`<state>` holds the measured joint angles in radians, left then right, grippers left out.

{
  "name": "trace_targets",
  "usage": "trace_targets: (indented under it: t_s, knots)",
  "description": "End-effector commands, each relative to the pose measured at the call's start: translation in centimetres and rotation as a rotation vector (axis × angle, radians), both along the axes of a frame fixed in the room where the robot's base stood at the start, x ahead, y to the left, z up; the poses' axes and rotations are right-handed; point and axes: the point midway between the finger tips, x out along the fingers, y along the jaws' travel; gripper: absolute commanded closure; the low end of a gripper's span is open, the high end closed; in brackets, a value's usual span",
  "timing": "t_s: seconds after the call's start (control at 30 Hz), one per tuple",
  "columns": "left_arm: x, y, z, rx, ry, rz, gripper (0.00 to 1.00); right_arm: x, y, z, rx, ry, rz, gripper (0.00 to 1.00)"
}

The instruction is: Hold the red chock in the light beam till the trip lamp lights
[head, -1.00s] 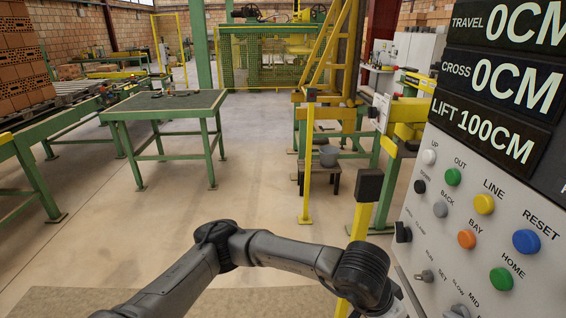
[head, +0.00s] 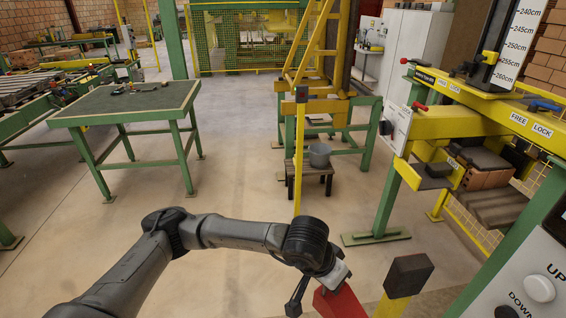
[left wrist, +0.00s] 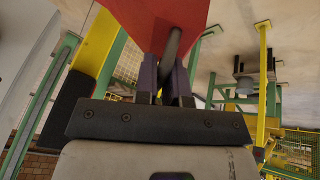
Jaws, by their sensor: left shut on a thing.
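The red chock (head: 341,303) is at the bottom edge of the head view, partly cut off. My left gripper (head: 328,284) is at the end of the arm from the left, at the chock's upper end. In the left wrist view my left gripper (left wrist: 166,75) is shut on the red chock (left wrist: 160,22), which fills the top middle. A yellow post with a black head (head: 408,276) stands close right of the chock, with a gap in the picture. A farther yellow post (head: 299,150) has a black head with a small red spot. No beam is visible. My right gripper is not in view.
A green-legged table (head: 130,105) stands at left. A grey bucket (head: 320,155) sits on a dark stool behind the far post. A yellow and green machine frame (head: 455,122) fills the right, with a button panel (head: 540,275) at lower right. Floor between is clear.

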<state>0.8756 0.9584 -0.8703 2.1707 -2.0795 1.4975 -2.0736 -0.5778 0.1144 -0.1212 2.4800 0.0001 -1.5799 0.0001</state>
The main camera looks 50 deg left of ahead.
Motion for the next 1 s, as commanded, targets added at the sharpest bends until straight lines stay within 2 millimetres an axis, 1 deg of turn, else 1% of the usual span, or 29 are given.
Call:
trace_targets:
  t_s: [0.03,0.17,0.27,0.3,0.37,0.4,0.5,0.6,0.7,0.8,0.9,1.0]
  knots:
    - [0.3,1.5,1.6,0.005,0.003,0.027,1.0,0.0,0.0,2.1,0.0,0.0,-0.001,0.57]
    - [2.4,5.8,2.8,0.009,0.005,0.088,1.0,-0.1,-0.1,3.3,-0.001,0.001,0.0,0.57]
    - [3.8,9.5,4.3,0.012,0.009,0.131,1.0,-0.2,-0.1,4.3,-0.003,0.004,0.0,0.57]
    - [4.2,11.0,4.9,0.011,0.01,0.148,1.0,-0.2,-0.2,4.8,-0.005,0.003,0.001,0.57]
    - [4.9,13.5,5.9,0.011,0.011,0.176,1.0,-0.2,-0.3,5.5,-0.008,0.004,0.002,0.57]
    - [5.2,15.0,6.6,0.01,0.01,0.191,1.0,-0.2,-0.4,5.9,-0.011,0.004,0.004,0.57]
    - [5.8,18.4,7.9,0.008,0.009,0.226,1.0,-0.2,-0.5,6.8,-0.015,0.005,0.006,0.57]
    - [6.1,21.1,9.0,0.006,0.005,0.252,1.0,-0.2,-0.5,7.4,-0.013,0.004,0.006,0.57]
    - [6.2,23.0,9.8,0.003,0.001,0.269,1.0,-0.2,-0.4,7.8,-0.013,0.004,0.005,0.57]
    - [6.3,24.1,10.3,0.002,-0.002,0.279,1.0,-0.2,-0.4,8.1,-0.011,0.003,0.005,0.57]
    - [6.4,24.6,10.6,0.001,-0.005,0.284,1.0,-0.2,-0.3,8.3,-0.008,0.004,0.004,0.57]
    - [6.8,24.6,10.7,0.0,-0.005,0.285,1.0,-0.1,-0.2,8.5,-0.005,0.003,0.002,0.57]
